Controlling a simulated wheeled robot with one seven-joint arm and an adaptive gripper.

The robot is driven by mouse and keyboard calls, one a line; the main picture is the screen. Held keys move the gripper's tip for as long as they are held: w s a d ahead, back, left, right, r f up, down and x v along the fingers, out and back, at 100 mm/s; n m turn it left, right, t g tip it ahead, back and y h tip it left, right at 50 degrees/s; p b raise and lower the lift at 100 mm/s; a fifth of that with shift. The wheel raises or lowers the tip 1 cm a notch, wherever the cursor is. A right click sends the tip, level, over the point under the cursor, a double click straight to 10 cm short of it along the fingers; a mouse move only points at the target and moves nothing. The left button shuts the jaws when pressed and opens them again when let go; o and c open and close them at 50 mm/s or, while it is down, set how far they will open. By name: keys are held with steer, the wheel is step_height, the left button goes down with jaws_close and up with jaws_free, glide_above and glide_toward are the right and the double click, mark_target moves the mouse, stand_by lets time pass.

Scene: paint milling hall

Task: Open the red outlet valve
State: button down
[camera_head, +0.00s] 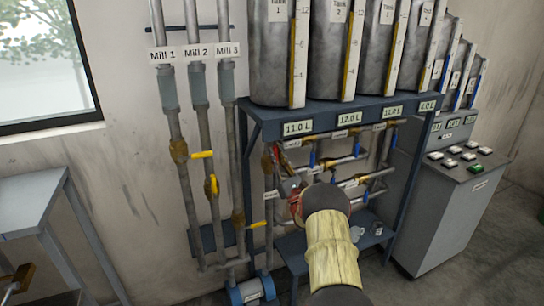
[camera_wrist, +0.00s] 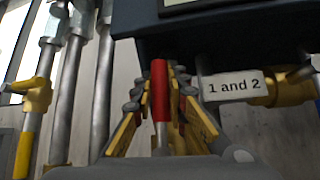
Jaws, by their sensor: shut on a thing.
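The red outlet valve handle (camera_wrist: 160,92) stands upright in the middle of the wrist view, with a grey lower part. My gripper (camera_wrist: 161,80) has its two fingers, with yellow inner pads, closed in on either side of the handle. The valve body behind the handle is hidden by the fingers. In the head view, my arm covers much of this area, and a red handle (camera_head: 281,160) shows small below the left tank's display. I cannot clearly make out the fingertips there.
A "1 and 2" label (camera_wrist: 235,85) and a brass valve (camera_wrist: 285,88) lie close right of my gripper. The dark rack shelf (camera_wrist: 215,30) is just above. Mill pipes (camera_head: 205,150) with yellow handles stand left. Blue-handled valves (camera_head: 312,157) and a control cabinet (camera_head: 445,205) are at right.

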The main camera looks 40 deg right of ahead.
steer(key=shift+d+h, duration=0.1)
steer(key=shift+h, duration=0.2)
steer(key=c, duration=1.8)
jaws_free()
steer(key=shift+c, duration=0.2)
steer(key=shift+o, duration=0.5)
steer(key=v, duration=1.2)
